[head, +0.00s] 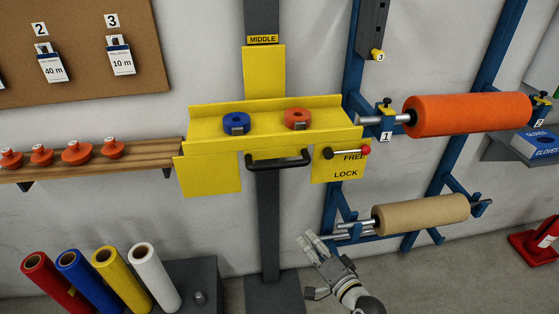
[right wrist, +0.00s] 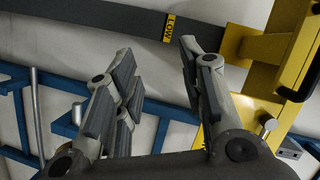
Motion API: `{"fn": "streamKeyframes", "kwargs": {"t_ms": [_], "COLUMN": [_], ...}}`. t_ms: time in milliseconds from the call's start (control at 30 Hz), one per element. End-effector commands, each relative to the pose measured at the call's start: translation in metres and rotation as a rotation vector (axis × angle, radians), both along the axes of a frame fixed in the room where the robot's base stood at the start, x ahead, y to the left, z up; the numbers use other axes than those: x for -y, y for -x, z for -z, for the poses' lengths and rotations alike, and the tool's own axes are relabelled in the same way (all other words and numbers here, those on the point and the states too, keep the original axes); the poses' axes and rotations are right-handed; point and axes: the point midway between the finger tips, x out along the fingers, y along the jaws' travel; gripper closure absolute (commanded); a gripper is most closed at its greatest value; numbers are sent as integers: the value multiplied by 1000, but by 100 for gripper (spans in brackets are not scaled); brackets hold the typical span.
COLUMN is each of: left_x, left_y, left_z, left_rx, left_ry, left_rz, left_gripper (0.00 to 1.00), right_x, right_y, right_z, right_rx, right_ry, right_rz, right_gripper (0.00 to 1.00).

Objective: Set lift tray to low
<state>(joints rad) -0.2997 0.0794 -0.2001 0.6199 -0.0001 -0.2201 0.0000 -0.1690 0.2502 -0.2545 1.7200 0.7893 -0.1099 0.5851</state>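The yellow lift tray (head: 210,178) sits on a dark vertical post (head: 268,225), with the MIDDLE label (head: 263,39) above it. A black handle (head: 278,162) is on its front. A lever with a red knob (head: 366,150) lies about level beside the word FREE, above LOCK. My right gripper (head: 309,266) is low, right of the post and below the tray, apart from handle and lever. In the right wrist view my gripper (right wrist: 157,60) is open and empty, with the LOW label (right wrist: 169,28) on the post beyond it. My left gripper is not in view.
A blue tape roll (head: 236,123) and an orange one (head: 297,119) stand on the tray. The blue rack (head: 344,100) to the right carries an orange roll (head: 465,114) and a brown roll (head: 425,213), close to my right gripper. Coloured tubes (head: 110,275) stand at lower left.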

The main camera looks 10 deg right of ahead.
Motion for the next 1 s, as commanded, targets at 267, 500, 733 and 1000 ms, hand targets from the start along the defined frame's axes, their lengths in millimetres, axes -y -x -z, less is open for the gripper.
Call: {"fn": "streamKeyframes", "kwargs": {"t_ms": [267, 500, 733, 1000], "left_x": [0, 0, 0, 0], "left_y": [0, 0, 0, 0], "left_z": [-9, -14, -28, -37], "left_rx": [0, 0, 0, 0], "left_ry": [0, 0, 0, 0], "left_rz": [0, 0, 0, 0], "left_gripper": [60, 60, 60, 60], "right_x": [-27, -34, -50, -68], "right_y": [3, -3, -39, -77], "right_z": [-169, -194, -202, -208], "right_rx": [185, 207, 207, 207], "right_ry": [-370, -425, -423, -421], "right_rz": [-74, -91, -90, -90], "right_gripper": [63, 63, 63, 63]}}
